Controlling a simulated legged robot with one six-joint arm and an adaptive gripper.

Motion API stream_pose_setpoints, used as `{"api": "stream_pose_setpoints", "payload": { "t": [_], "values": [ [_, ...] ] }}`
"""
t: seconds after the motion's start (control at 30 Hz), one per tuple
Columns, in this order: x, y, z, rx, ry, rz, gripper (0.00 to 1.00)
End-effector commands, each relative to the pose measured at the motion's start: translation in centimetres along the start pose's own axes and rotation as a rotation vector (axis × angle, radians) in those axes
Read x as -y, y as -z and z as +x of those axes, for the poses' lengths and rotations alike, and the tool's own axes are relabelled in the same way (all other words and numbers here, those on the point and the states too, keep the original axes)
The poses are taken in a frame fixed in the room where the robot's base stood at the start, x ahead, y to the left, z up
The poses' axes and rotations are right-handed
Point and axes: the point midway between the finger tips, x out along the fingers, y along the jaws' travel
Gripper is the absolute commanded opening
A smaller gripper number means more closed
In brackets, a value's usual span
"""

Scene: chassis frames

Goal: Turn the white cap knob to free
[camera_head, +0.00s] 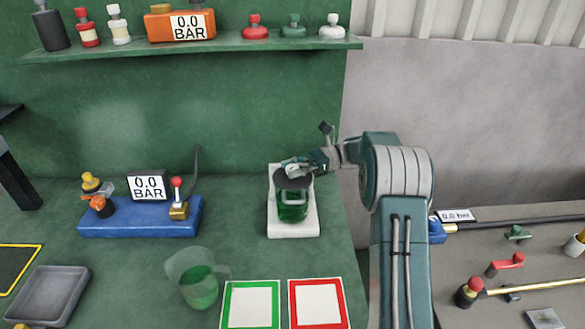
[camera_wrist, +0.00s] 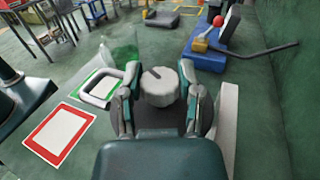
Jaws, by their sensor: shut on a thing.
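The white cap knob (camera_wrist: 161,88) sits between my two fingers in the wrist view, with a short dark line on its top. My gripper (camera_wrist: 160,98) is shut on the knob, one finger on each side. Under it is a dark round lid (camera_head: 290,180) on a green jar (camera_head: 293,208), which stands on a white base (camera_head: 307,228). In the head view my gripper (camera_head: 298,168) reaches in from the right above the jar and mostly hides the knob.
A clear jug with green liquid (camera_head: 200,288) stands front left of the jar. A green-framed card (camera_head: 250,306) and a red-framed card (camera_head: 318,304) lie in front. A blue gauge unit (camera_head: 140,222) is at left. A shelf (camera_head: 200,48) with bottles and caps runs above.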

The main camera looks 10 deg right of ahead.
Motion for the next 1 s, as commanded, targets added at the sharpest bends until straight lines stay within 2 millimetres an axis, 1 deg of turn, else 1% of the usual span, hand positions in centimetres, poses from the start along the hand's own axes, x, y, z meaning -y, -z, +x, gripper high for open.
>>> {"api": "stream_pose_setpoints", "payload": {
  "t": [0.2,0.23,0.27,0.3,0.77,1.0],
  "values": [
    [0.13,0.05,0.04,-0.001,0.005,-0.002,0.0],
    [0.13,0.05,0.04,-0.001,0.005,-0.002,0.59],
    [0.13,0.06,0.04,-0.001,0.005,-0.002,0.73],
    [0.12,0.05,0.03,-0.001,0.005,-0.001,0.82],
    [-0.07,-0.08,0.0,0.0,0.021,-0.001,0.82],
    [-0.15,-0.16,0.03,0.0,0.175,0.0,0.82]
  ]
}}
